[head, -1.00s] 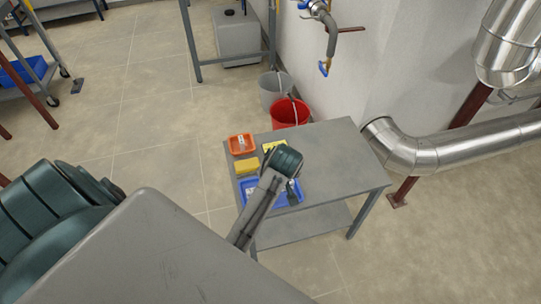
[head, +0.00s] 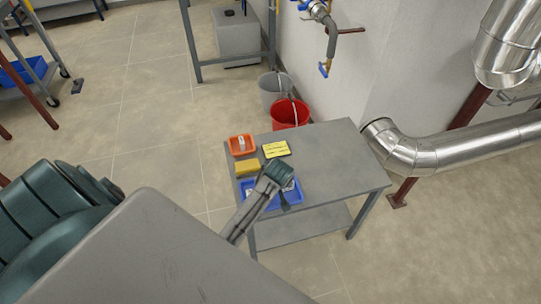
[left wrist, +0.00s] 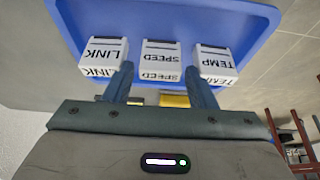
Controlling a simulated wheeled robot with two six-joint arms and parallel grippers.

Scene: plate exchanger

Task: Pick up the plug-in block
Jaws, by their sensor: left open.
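Three white plug-in blocks lie in a row in a blue tray (left wrist: 85,20), marked LINK (left wrist: 102,55), SPEED (left wrist: 161,58) and TEMP (left wrist: 214,62). In the head view the blue tray (head: 292,204) lies on the grey table, and my arm hides most of its contents. My left gripper (left wrist: 157,70) is open and empty. Its fingers point toward the row, with the SPEED block ahead between them, the LINK block to the left and the TEMP block to the right. I cannot tell whether they touch any block. My right gripper is not in view.
The grey table (head: 335,165) also holds an orange tray (head: 241,152), a yellow block-like item (head: 247,168) and a yellow labelled item (head: 276,149). The table's right side is clear. A red bucket (head: 290,115) and a grey bucket (head: 270,92) stand behind it.

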